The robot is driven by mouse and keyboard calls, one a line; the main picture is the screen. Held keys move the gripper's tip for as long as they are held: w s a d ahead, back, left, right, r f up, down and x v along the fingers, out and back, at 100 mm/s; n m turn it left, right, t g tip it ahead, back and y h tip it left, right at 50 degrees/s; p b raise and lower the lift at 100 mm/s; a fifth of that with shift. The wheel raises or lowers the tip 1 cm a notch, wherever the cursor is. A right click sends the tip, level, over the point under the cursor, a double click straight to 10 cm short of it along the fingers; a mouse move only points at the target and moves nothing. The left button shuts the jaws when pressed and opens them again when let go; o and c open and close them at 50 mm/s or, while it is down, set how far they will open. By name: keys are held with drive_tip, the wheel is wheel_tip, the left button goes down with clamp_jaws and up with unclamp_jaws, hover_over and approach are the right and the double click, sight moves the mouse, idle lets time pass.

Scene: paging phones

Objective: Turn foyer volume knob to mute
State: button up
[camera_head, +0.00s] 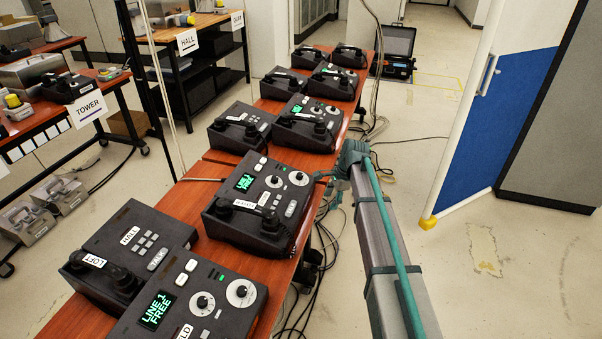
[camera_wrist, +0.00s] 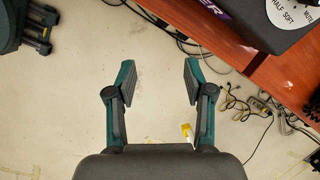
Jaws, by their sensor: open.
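In the wrist view, a dark phone unit sits at the top right with a white round dial (camera_wrist: 291,12) marked HALF, SOFT and MUTE, cut off by the frame edge. Its purple-edged label (camera_wrist: 214,8) ends in "ER"; the rest is out of view. In the head view, the phone nearest my gripper has two white dials, the right one (camera_head: 299,178) near the table's edge; its name label is too small to read surely. My gripper (camera_wrist: 160,75) is open and empty over the floor, beside the table. It also shows in the head view (camera_head: 328,180), just right of that phone.
Several similar phones line the red-brown table (camera_head: 205,172), including LOFT and HALL labels on the near left one (camera_head: 128,250). Cables (camera_head: 325,235) hang and lie beside the table. A blue-and-white panel (camera_head: 497,105) stands at right. The floor between is mostly clear.

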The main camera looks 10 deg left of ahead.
sight(300, 174)
drive_tip(key=w+a+r+m+y, duration=0.1)
drive_tip(key=w+a+r+m, duration=0.4)
drive_tip(key=w+a+r, duration=0.45)
drive_tip(key=p+x, duration=0.1)
drive_tip(key=x, duration=0.2)
drive_tip(key=p+x, duration=0.1)
drive_tip(key=x, duration=0.3)
drive_tip(key=shift+w+f, duration=0.2)
drive_tip(key=shift+f, duration=0.1)
clamp_jaws()
